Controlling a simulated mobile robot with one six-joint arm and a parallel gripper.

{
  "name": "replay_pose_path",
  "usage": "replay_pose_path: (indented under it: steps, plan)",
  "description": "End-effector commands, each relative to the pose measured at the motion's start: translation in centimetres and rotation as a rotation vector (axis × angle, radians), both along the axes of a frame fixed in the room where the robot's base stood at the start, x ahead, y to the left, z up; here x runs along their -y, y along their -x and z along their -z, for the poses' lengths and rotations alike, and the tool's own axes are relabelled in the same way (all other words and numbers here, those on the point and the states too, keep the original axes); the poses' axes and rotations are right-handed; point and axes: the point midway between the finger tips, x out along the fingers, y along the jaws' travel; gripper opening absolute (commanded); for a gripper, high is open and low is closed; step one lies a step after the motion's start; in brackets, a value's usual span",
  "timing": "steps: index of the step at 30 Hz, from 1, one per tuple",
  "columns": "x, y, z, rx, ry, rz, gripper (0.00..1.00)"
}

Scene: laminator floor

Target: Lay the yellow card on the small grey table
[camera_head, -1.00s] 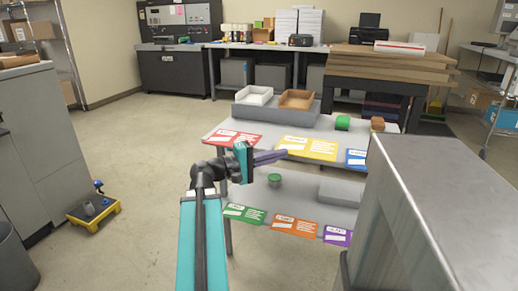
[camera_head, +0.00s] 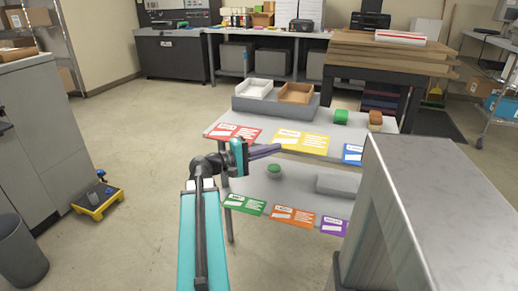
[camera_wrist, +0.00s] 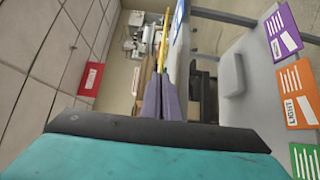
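My gripper (camera_head: 279,148) reaches in from the left at the card's near edge. In the wrist view the card (camera_wrist: 162,45) shows nearly edge-on as a thin yellow strip running to the fingertips. My gripper's purple fingers (camera_wrist: 161,80) are close together there, with the strip's end between their tips. Their grip on the card is seen only at this narrow angle.
The lower tier holds green, orange and purple cards, a green round item (camera_head: 274,169) and a grey block (camera_head: 338,185). Two trays (camera_head: 296,93) stand at the back of the upper tier. A large grey metal box (camera_head: 440,180) blocks the near right.

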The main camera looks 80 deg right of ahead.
Motion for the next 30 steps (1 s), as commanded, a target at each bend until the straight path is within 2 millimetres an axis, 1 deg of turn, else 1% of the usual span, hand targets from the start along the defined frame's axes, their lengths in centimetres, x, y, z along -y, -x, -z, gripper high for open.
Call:
replay_pose_path:
  steps: [1, 3, 18, 24, 30]
  plan:
    - [0.7, -0.5, 0.1, 0.0, 0.0, -0.001, 0.0]
    - [1.3, -1.0, 0.1, 0.0, 0.0, -0.002, 0.0]
    - [5.5, -4.6, 0.7, -0.001, -0.001, -0.002, 0.0]
    - [6.3, -5.4, 0.8, -0.001, -0.001, -0.001, 0.0]
    - [6.3, -5.4, 0.8, -0.001, -0.001, -0.001, 0.0]
